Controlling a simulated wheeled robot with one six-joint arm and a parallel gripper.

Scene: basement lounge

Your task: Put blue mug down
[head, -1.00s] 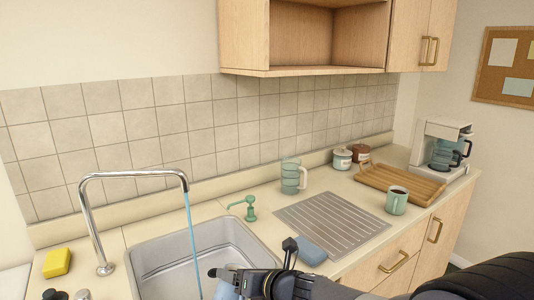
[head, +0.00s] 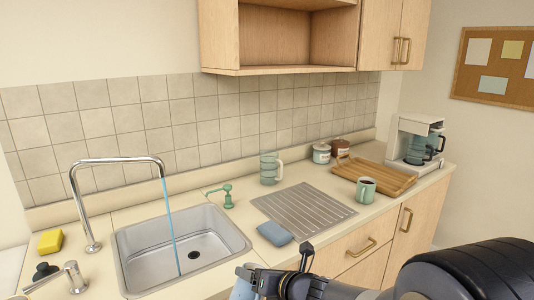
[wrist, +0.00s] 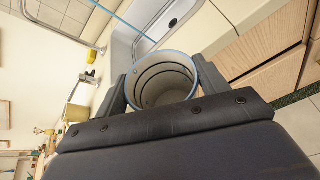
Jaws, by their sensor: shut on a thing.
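My gripper (head: 252,274) is at the bottom of the head view, by the front edge of the counter near the sink's right corner. It is shut on the blue mug (head: 243,289), of which only a pale blue part shows there. In the wrist view the mug (wrist: 163,84) sits between the two fingers, its round blue rim and ringed inside facing the camera. I see no clear contents. The mug's underside is hidden.
Blue water runs from the tap (head: 121,161) into the steel sink (head: 140,231). A blue cloth (head: 274,233) lies by the ribbed drainer (head: 303,211). A green mug (head: 366,189), stacked cups (head: 270,168), a wooden tray (head: 384,178) and a coffee maker (head: 415,141) stand rightward. The drainer is bare.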

